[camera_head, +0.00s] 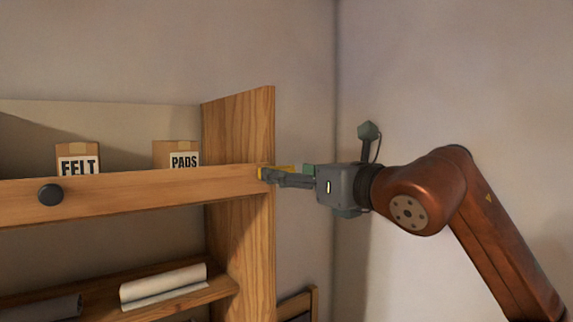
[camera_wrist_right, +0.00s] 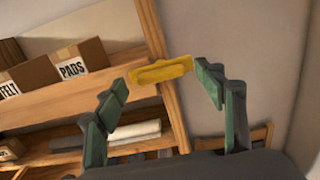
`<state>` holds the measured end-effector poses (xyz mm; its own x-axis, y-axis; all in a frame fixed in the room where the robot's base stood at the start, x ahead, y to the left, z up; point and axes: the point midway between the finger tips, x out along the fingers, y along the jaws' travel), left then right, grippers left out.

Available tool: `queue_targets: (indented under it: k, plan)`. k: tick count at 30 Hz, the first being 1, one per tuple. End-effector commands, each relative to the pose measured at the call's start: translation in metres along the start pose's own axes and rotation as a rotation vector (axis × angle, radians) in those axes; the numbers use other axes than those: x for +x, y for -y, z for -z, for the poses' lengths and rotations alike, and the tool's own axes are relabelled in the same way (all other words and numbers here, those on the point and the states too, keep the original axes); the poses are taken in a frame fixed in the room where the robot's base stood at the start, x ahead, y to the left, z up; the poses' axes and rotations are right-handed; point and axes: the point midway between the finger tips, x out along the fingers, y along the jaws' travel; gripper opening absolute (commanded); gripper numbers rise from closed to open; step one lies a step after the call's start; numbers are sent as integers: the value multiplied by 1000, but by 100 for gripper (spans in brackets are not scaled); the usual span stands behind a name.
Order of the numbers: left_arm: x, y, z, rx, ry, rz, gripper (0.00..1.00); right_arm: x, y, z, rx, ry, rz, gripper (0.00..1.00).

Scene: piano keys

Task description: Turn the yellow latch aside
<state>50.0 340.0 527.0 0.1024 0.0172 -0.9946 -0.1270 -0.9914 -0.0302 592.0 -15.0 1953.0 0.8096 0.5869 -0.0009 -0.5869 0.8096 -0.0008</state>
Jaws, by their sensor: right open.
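The yellow latch (camera_wrist_right: 160,71) sits at the right end of the shelf's front bar, by the wooden upright. It lies roughly level, across the upright's edge. In the head view only part of the latch (camera_head: 261,172) shows, beside my gripper's fingers. My right gripper (camera_head: 268,175) reaches in from the right at the latch's height. In the wrist view the right gripper (camera_wrist_right: 160,83) is open, with the latch in line with the gap between its fingers. I cannot tell whether a finger touches it. My left gripper is not in view.
The front bar (camera_head: 145,185) carries a black knob (camera_head: 50,194). Behind it stand a FELT box (camera_head: 77,160) and a PADS box (camera_head: 177,155). A white roll (camera_head: 163,286) lies on the lower shelf. The upright (camera_head: 238,135) stands close to the gripper; bare wall lies to the right.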

Motion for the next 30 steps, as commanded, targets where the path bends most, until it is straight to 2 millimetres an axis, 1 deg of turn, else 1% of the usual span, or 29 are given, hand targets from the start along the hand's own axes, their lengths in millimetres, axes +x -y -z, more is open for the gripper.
queue_targets:
  k: [1, 6, 15, 30]
  plan:
    - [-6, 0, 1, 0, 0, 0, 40, 7, 0, -2, 1, -1, -1, 64]
    - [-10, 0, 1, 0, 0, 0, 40, 19, 0, -1, 0, 0, -1, 64]
    - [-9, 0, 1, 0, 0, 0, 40, 21, 0, 1, 0, 0, -1, 63]
    - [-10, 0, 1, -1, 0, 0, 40, 20, 0, 0, 0, 0, -1, 29]
